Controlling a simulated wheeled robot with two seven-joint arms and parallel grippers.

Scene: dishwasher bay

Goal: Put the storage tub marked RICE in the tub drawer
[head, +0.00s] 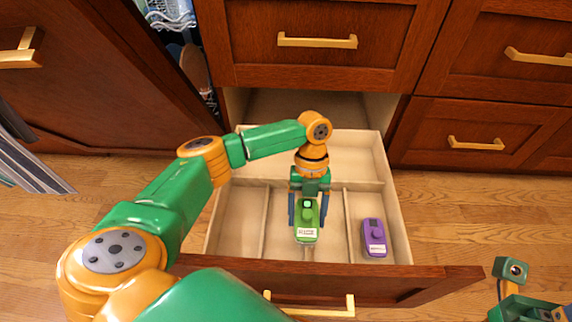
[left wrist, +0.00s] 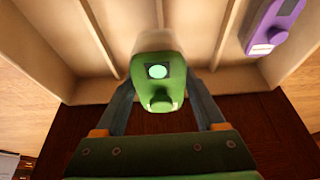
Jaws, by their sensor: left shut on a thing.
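A green tub (head: 307,228) with a small white label is held over the middle front compartment of the open drawer (head: 215,222). The label is too small to read. My left gripper (head: 308,212) points down with its blue fingers shut on the tub's two sides. The green tub also shows between the fingers in the left wrist view (left wrist: 158,60). I cannot tell whether it touches the drawer floor. A purple tub (head: 374,238) with a white label stands in the right front compartment, and it shows at the upper right in the left wrist view (left wrist: 272,25).
Thin dividers (head: 264,225) split the drawer's front part into three compartments; the left one looks empty. A wide back compartment (head: 350,155) looks empty where visible. Closed drawers (head: 320,58) rise behind. Dish racks (head: 168,14) show at the upper left.

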